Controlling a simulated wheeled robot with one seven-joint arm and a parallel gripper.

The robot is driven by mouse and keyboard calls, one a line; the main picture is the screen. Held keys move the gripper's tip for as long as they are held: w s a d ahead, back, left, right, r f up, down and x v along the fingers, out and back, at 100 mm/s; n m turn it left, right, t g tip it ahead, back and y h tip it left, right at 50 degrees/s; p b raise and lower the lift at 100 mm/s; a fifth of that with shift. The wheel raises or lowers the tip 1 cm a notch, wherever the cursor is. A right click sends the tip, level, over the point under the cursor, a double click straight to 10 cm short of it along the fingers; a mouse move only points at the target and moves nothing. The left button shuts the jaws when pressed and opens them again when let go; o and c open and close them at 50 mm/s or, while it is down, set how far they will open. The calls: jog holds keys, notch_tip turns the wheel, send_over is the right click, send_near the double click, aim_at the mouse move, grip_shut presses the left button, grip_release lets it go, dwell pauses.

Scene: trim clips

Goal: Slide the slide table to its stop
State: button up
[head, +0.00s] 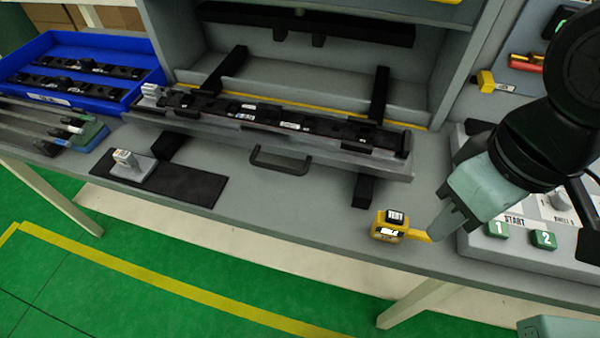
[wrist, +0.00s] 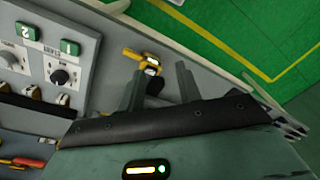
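The slide table (head: 225,127) is a long grey tray with a dark trim strip (head: 300,122) lying along it, in the middle of the head view. A dark bar handle (head: 280,166) sticks out from its front edge. Two black rails (head: 362,188) run beneath it, their front ends showing ahead of the tray. My gripper (head: 440,226) is at the right, over the bench front near the button box and well apart from the handle. In the wrist view my gripper (wrist: 160,72) has its two fingers apart with nothing held. The slide table is not clearly visible there.
A yellow tape measure (head: 389,232) lies on the bench beside my gripper. A button box (head: 515,238) stands at the right. A small grey block (head: 132,166) stands on a dark mat (head: 190,186) at left. A blue bin (head: 128,93) is at far left.

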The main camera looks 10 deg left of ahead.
jog(key=a+f, duration=0.1)
jog(key=m+t+y+b, duration=1.1)
jog(key=m+b, duration=0.8)
jog(key=b, duration=1.7)
send_near(283, 171)
jog(key=shift+t+h, duration=0.5)
jog(key=shift+h, duration=0.2)
jog(key=v, duration=0.5)
jog(key=shift+s+a+r, duration=0.15)
jog(key=shift+s+a, duration=0.2)
jog(key=shift+a, duration=0.05)
jog(key=p+x, duration=0.4)
jog(key=shift+w+a+r, duration=0.1)
jog(key=shift+w+a, duration=0.15)
jog(key=shift+w, duration=0.05)
jog(key=w+a+p, duration=0.1)
jog(key=p, duration=0.2)
jog(key=shift+p, duration=0.4)
jog(key=p, duration=0.2)
jog(key=w+p, duration=0.1)
jog(key=p, duration=0.1)
jog(key=shift+a+f, duration=0.25)
jog(key=shift+a, duration=0.1)
jog(key=x, duration=0.8)
jog(key=shift+w+a+f, duration=0.2)
jog(key=shift+a+f, duration=0.05)
jog(key=shift+f, duration=0.05)
